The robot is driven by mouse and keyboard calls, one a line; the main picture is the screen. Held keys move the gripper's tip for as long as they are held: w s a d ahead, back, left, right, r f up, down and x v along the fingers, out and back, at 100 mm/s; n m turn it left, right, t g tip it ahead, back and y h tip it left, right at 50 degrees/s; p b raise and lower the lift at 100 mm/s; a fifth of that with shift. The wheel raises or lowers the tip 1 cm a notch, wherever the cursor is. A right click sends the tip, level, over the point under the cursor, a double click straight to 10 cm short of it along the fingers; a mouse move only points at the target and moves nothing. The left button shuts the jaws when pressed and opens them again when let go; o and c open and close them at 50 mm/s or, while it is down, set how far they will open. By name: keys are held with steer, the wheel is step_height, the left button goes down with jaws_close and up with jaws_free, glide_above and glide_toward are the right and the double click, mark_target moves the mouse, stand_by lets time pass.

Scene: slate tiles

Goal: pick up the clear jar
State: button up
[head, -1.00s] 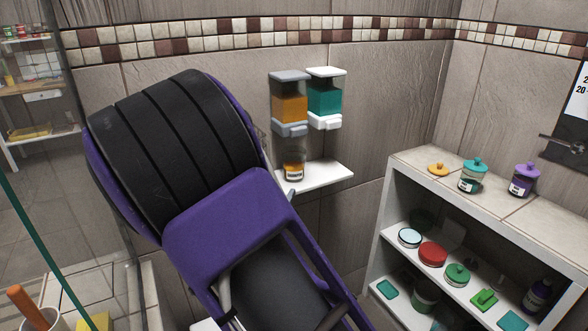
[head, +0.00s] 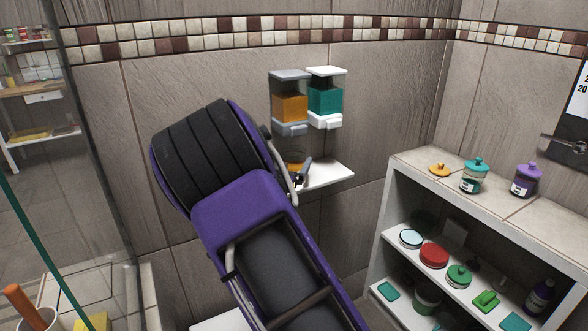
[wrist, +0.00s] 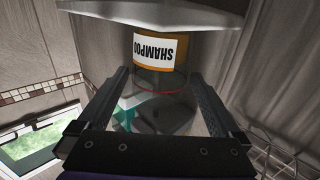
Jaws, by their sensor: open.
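The clear jar (head: 295,157) stands on a small white wall shelf (head: 332,174), with amber contents low in it. In the head view my gripper partly hides it. In the wrist view the picture is upside down; the jar (wrist: 160,52) shows a white SHAMPOO label and a see-through upper part. My gripper (head: 287,150) is open at the shelf, its fingers either side of the jar in the picture. In the wrist view the gripper (wrist: 159,74) has its fingertips near the jar's clear upper part; I cannot tell whether either finger touches it.
An amber dispenser (head: 290,105) and a teal dispenser (head: 325,100) hang on the wall just above the shelf. A white shelf unit (head: 405,172) with several lidded jars stands at the right. A glass panel edge (head: 45,235) is at the left.

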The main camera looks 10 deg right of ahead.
steer(key=x, duration=0.2)
steer(key=shift+w+d, duration=0.15)
steer(key=shift+w, duration=0.1)
steer(key=shift+r, duration=0.1)
steer(key=c, duration=1.6)
